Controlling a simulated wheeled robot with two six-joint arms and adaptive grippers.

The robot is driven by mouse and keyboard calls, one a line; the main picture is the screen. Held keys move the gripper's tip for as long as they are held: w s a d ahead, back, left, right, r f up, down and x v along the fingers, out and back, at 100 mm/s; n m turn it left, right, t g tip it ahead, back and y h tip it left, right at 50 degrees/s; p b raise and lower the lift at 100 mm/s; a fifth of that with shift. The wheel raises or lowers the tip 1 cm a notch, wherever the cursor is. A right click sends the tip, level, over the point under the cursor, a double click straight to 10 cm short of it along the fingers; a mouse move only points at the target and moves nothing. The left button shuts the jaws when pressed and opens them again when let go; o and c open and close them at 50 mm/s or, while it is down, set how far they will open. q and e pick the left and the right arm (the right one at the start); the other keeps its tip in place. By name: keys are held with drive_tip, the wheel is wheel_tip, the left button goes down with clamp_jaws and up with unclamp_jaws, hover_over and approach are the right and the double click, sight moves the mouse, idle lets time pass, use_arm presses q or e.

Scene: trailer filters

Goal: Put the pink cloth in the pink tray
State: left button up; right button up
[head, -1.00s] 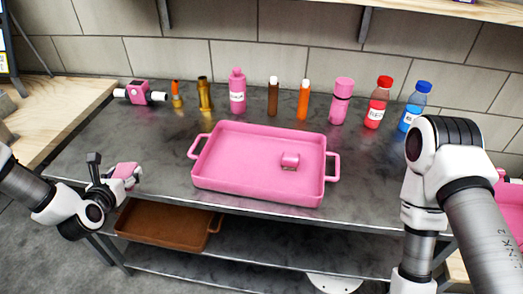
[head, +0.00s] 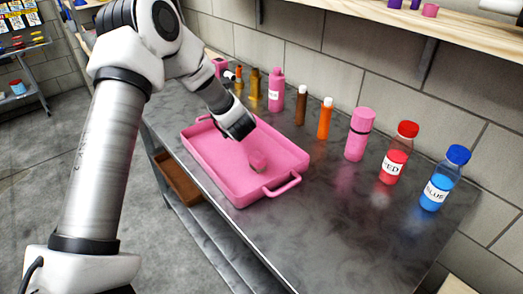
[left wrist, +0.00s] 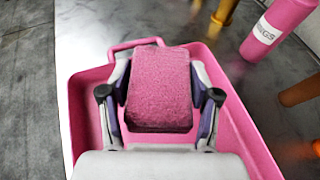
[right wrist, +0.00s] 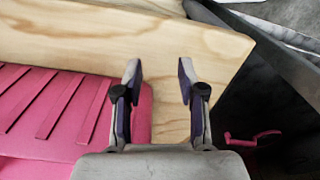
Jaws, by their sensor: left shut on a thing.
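The pink cloth (left wrist: 158,88) is a thick, fuzzy pink block between the fingers of my left gripper (left wrist: 158,100), which is shut on it. In the left wrist view it is above the pink tray (left wrist: 255,150). In the head view my left gripper (head: 240,130) reaches over the pink tray (head: 228,192), and its fingers and the cloth are hard to make out. A small pink item (head: 257,160) shows inside the tray just below the gripper. My right gripper (right wrist: 160,75) is open and empty over a wooden surface; the head view does not show it.
A pink bottle (head: 276,88), brown bottle (head: 300,110), orange bottle (head: 325,118), pink flask (head: 359,135), red bottle (head: 398,153) and blue bottle (head: 444,178) line the table's back. The front right tabletop is clear. A brown tray (head: 178,178) sits below. A pink ribbed thing (right wrist: 60,110) lies near my right gripper.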

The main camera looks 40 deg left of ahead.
use_arm(q)
hover_over(227, 142)
wheel_tip(227, 142, down, 6)
drive_tip(key=shift+w+a, duration=0.1)
drive_tip(key=shift+a, duration=0.05)
use_arm(e)
drive_tip(key=shift+a+r, duration=0.4)
drive_tip(key=shift+r, duration=0.05)
use_arm(q)
drive_tip(key=f, duration=0.3)
drive_tip(key=shift+d+f+p, duration=0.3)
drive_tip(key=shift+d+p, duration=0.05)
drive_tip(key=shift+p, duration=0.05)
use_arm(e)
drive_tip(key=shift+d+r, duration=0.1)
drive_tip(key=shift+d, duration=0.1)
use_arm(q)
drive_tip(key=shift+a+f, duration=0.2)
drive_tip(key=shift+f, duration=0.05)
use_arm(e)
drive_tip(key=shift+a, duration=0.1)
use_arm(q)
drive_tip(key=shift+f+b, duration=0.15)
drive_tip(key=shift+b, duration=0.2)
use_arm(e)
drive_tip(key=shift+f, duration=0.35)
use_arm(q)
drive_tip(key=o, duration=1.1)
use_arm(e)
drive_tip(key=shift+r, duration=0.1)
